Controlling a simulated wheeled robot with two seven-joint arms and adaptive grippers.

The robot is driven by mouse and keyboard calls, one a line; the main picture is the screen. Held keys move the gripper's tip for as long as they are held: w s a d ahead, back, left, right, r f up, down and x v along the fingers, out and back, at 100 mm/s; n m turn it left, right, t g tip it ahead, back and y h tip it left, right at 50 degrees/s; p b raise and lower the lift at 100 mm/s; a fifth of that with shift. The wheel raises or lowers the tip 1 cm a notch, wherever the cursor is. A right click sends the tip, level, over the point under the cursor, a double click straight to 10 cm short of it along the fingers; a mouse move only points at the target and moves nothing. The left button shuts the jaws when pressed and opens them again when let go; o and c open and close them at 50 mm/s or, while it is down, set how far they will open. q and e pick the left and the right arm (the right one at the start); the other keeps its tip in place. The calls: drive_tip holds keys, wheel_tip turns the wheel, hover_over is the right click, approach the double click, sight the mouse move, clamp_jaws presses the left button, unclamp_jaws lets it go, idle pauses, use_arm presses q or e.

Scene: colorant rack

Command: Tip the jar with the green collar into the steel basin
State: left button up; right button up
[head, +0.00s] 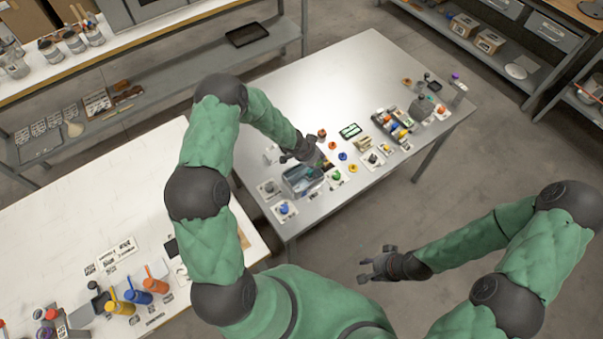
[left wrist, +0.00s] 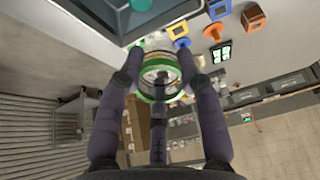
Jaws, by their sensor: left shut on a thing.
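My left gripper (head: 318,160) is shut on the jar with the green collar. In the left wrist view the clear jar (left wrist: 158,66) sits between the fingers, with its green ring (left wrist: 160,97) facing the camera. In the head view my gripper mostly hides the jar. The steel basin (head: 296,183) stands on the metal table, just left of and below the gripper. A grey container edge, seemingly the basin (left wrist: 122,22), shows at the top of the left wrist view, close to the jar. My right gripper (head: 372,264) is open and empty, off the table's front side.
The metal table (head: 345,75) has clear room at its back. Small coloured pieces and a rack of colorants (head: 392,125) stand right of the gripper. A blue-topped piece (head: 285,209) sits at the near corner. A white table (head: 60,230) with bottles is at left.

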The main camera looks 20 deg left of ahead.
use_arm(q)
drive_tip(key=shift+w+d+g+y+p, duration=0.4)
drive_tip(key=shift+w+g+p, duration=0.15)
drive_tip(key=shift+p, duration=3.7)
drive_tip(key=shift+w+r+p, duration=0.15)
drive_tip(key=shift+w+p, duration=0.05)
drive_tip(key=shift+p, duration=0.95)
drive_tip(key=g+p, duration=0.1)
drive_tip(key=p, duration=0.3)
drive_tip(key=shift+w+d+r, duration=0.1)
drive_tip(key=shift+d+r, duration=0.05)
drive_tip(key=shift+d, duration=0.05)
drive_tip(key=shift+w+y, duration=0.25)
drive_tip(key=shift+y, duration=0.05)
drive_tip(key=shift+w+d+r+g, duration=0.15)
drive_tip(key=shift+w+d+g, duration=0.05)
drive_tip(key=shift+g, duration=0.15)
drive_tip(key=b, duration=0.1)
drive_tip(key=f+b, duration=0.1)
drive_tip(key=shift+w+g+y+b, duration=0.25)
drive_tip(key=shift+g+y+b, duration=0.05)
drive_tip(key=shift+y, duration=0.1)
drive_tip(key=shift+g+y, duration=0.3)
drive_tip(key=shift+g, duration=0.3)
drive_tip(key=r+b, duration=0.1)
drive_tip(key=r, duration=0.1)
drive_tip(key=r+b, duration=0.1)
drive_tip(key=r, duration=0.1)
drive_tip(key=shift+w+d+b, duration=0.35)
drive_tip(key=shift+w+d, duration=0.05)
